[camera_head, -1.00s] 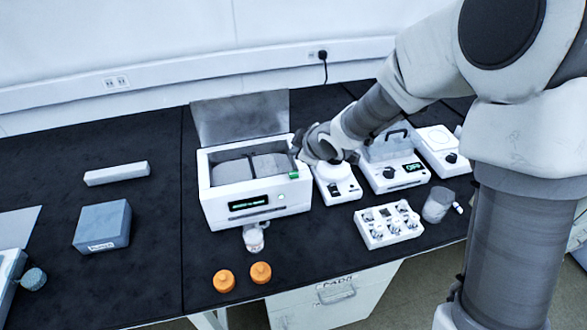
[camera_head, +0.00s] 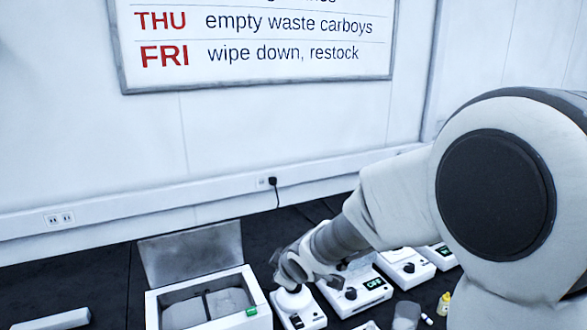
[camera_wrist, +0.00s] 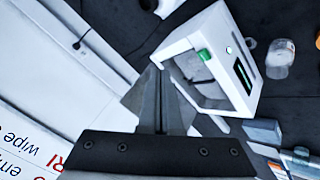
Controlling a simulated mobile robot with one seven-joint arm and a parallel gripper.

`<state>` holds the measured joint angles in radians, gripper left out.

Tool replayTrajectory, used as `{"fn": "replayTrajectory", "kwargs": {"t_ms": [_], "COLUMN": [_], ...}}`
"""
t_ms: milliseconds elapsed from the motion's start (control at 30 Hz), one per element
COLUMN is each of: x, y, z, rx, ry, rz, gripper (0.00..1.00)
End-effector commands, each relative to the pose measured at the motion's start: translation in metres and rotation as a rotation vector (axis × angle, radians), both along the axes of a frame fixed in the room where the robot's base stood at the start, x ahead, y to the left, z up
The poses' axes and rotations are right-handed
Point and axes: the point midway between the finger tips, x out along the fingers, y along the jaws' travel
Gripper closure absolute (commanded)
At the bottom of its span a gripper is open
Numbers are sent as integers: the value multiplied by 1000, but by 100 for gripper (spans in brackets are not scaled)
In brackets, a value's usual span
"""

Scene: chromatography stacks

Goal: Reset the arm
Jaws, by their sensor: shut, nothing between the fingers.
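My arm reaches in from the right in the head view, over the small bench devices. My gripper (camera_head: 278,262) is partly hidden by my own wrist there, close to the right rear of the white box. In the wrist view my gripper (camera_wrist: 156,70) has its two grey fingers together with nothing between them. The white box (camera_head: 255,318) has its grey lid (camera_head: 190,254) standing open at the back. The box also shows in the wrist view (camera_wrist: 222,32), just beyond and right of the fingertips.
A white device with a black knob (camera_head: 297,310) stands under my wrist, with further devices (camera_head: 368,290) to its right. A clear jar (camera_wrist: 280,60) stands beside the box. A wall board (camera_head: 260,75) hangs above, and a plug (camera_head: 272,181) sits in the wall rail.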

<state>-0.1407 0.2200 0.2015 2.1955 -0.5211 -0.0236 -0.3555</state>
Motion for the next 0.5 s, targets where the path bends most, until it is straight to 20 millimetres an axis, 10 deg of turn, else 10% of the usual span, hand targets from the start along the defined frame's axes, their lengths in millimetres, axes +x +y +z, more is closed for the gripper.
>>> {"fn": "replayTrajectory", "kwargs": {"t_ms": [500], "x": [-118], "y": [-144], "z": [98], "rx": [133], "ry": [137], "rz": [-654], "gripper": [100]}}
